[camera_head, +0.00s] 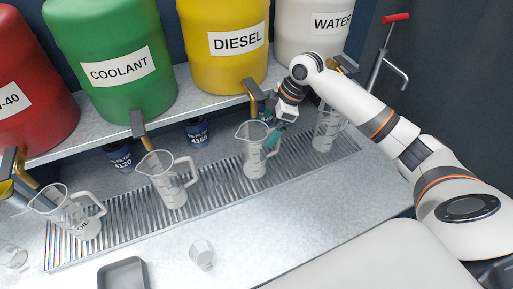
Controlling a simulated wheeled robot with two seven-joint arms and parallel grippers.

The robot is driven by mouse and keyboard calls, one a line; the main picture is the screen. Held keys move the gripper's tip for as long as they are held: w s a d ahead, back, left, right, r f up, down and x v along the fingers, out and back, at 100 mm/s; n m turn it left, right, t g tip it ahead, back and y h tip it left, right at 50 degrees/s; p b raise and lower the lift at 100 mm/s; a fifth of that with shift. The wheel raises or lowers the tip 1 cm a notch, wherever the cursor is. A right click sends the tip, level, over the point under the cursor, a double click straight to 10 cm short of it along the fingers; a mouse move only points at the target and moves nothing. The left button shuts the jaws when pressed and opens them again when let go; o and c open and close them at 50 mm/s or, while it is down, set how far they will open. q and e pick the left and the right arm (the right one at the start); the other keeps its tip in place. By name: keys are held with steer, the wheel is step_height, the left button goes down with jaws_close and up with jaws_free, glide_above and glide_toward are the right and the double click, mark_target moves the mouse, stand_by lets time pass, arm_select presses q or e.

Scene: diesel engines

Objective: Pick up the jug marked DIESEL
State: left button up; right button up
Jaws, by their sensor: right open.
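A clear jug (255,158) stands upright on the slotted drip grate, in front of the yellow barrel labelled DIESEL (232,42). Its own marking is too small to read. My right gripper (273,140) reaches in from the right, pointing down at the handle side of this jug. Its teal fingers are open and overlap the handle in the picture; I cannot tell whether they touch it. My left gripper is out of view.
Other clear jugs stand on the grate (128,222): two to the left and one (326,130) to the right, close behind my arm. Barrels with taps line the shelf above. A small clear cup (202,254) and a grey tray (122,274) sit in front.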

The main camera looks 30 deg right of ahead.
mark_target(260, 150)
steer(key=p+x, duration=0.1)
steer(key=x, duration=0.6)
steer(key=shift+w+a+f+p, duration=0.1)
steer(key=shift+f+p, duration=0.2)
steer(key=shift+f, duration=0.05)
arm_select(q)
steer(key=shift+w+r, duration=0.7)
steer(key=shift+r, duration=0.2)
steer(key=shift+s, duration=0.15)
arm_select(e)
steer(key=shift+c, duration=0.5)
steer(key=c, duration=1.2)
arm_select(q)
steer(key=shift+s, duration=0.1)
arm_select(e)
steer(key=shift+c, duration=0.4)
